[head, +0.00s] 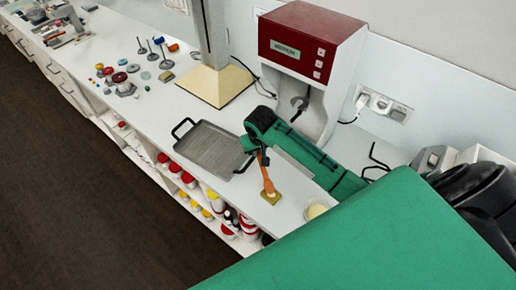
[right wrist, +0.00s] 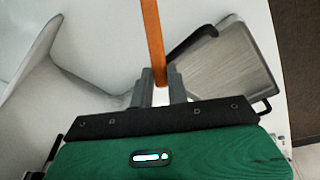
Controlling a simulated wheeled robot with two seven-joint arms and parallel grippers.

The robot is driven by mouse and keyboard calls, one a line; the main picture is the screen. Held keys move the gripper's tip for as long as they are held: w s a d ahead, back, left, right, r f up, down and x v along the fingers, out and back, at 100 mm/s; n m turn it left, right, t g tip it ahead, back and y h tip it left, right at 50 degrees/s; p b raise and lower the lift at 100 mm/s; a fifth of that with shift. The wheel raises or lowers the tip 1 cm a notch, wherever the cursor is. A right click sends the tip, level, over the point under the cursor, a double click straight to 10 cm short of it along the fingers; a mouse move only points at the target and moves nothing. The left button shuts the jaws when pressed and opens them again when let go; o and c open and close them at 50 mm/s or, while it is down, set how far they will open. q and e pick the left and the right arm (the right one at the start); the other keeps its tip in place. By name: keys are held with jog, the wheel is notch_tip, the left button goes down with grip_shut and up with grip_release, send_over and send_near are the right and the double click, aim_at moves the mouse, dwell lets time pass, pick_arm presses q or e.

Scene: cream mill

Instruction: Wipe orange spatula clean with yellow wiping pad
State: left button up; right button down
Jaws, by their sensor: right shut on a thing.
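My right gripper (head: 260,155) reaches in from the right on a green arm and is shut on the orange spatula (head: 266,178). The spatula slants down from the fingers, with its lower end at the yellow wiping pad (head: 271,197) on the white counter. The end looks to be on the pad, but I cannot tell whether it presses on it. In the right wrist view the spatula's orange handle (right wrist: 152,40) stands up between the grey fingers (right wrist: 160,88); the pad does not show there. My left gripper is not in view.
A grey tray with black handles (head: 208,148) lies left of the gripper and shows in the wrist view (right wrist: 232,65). A red and white machine (head: 305,60) stands behind. A small cup (head: 317,211) stands right of the pad. The counter's front edge is close.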

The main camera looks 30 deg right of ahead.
jog(key=shift+s, duration=0.4)
jog(key=shift+w, duration=0.15)
jog(key=shift+w, duration=0.7)
jog(key=shift+s, duration=0.15)
jog(key=shift+s, duration=0.7)
jog(key=shift+w+d+v, duration=0.1)
jog(key=shift+w+v, duration=0.1)
jog(key=shift+v, duration=0.75)
jog(key=shift+w+d+v, duration=0.1)
jog(key=shift+w+v, duration=0.1)
jog(key=shift+v, duration=0.8)
jog(key=shift+w+d+v, duration=0.1)
jog(key=shift+w+v, duration=0.1)
jog(key=shift+v, duration=0.75)
